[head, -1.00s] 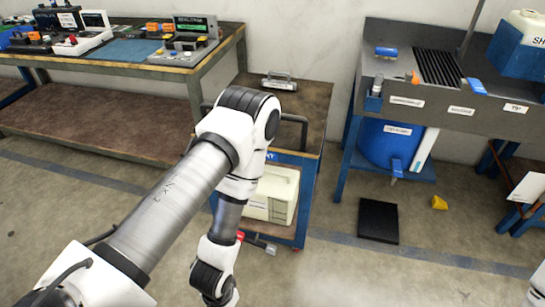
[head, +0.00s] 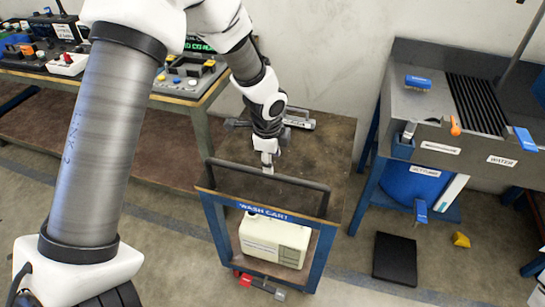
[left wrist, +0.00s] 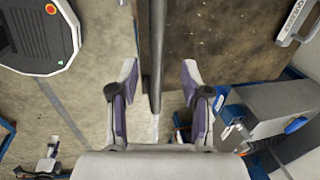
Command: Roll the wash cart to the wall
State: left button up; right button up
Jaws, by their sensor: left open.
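The wash cart (head: 215,232) has a blue frame, a brown top and a dark bar handle (head: 235,172) along its near side. It stands in front of the pale wall (head: 325,45); the gap behind it is unclear. My left gripper (head: 268,168) points down over the cart top at the handle. In the left wrist view its open fingers (left wrist: 159,80) lie on either side of the handle bar (left wrist: 157,45), not closed on it.
A white jug (head: 272,240) sits on the cart's lower shelf, and a metal fixture (head: 300,120) lies on top. A workbench (head: 130,92) stands left, a sink stand (head: 440,140) right. A black mat (head: 395,258) and yellow wedge (head: 460,239) lie on the floor.

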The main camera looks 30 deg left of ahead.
aim_at(273, 175)
pick_arm(q)
jog(key=f, duration=0.4)
jog(key=w+f, duration=0.1)
jog(key=f, duration=0.1)
jog(key=shift+w+a+f, duration=0.1)
jog(key=shift+a+f, duration=0.1)
jog(key=shift+f, duration=0.2)
jog(key=shift+d+r, duration=0.1)
jog(key=shift+d, duration=0.05)
jog(key=shift+s+r, duration=0.1)
jog(key=shift+s, duration=0.15)
jog(key=shift+c, duration=0.9)
grip_shut()
